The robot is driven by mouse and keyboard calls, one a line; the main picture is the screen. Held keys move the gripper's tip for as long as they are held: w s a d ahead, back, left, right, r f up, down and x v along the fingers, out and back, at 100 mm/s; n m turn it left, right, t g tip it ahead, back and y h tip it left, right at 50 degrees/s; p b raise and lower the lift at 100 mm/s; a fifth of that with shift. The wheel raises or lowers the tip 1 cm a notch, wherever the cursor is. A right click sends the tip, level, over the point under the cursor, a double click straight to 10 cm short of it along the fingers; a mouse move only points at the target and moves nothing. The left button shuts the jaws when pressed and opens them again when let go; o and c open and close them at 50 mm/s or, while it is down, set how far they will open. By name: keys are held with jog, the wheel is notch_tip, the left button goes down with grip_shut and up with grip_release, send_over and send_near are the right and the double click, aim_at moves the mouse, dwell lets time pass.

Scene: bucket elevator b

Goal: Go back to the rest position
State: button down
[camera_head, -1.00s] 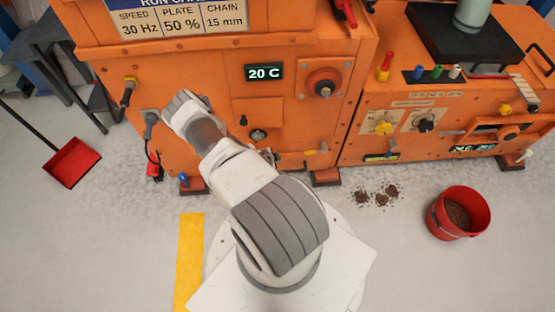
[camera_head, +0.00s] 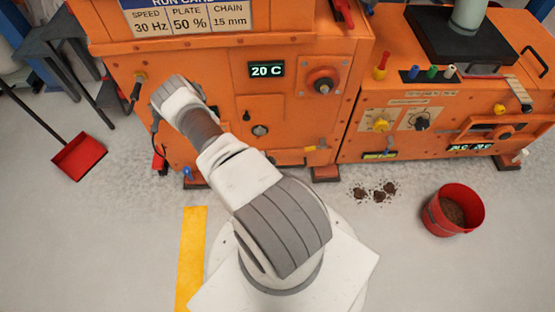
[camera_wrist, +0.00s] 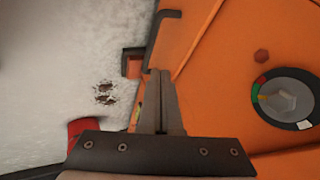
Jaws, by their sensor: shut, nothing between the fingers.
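My gripper (camera_wrist: 160,75) shows in the wrist view with its two grey fingers together and nothing between them. It is close to the orange machine (camera_wrist: 218,65), with a round selector knob (camera_wrist: 284,98) to the right of the fingers. I cannot tell whether the fingers touch the machine. In the head view my white and grey arm reaches up and left toward the front of the orange machine (camera_head: 225,105). The gripper is hidden behind the arm there.
A red bucket (camera_head: 435,217) with brown material stands on the floor at right, near small brown piles (camera_head: 375,192). A red dustpan (camera_head: 79,156) lies at left. A yellow floor strip (camera_head: 191,255) runs beside my base. The front floor is mostly clear.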

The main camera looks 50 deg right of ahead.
jog(key=shift+p+v, duration=0.35)
jog(key=shift+v, duration=1.2)
jog(key=shift+f, duration=0.1)
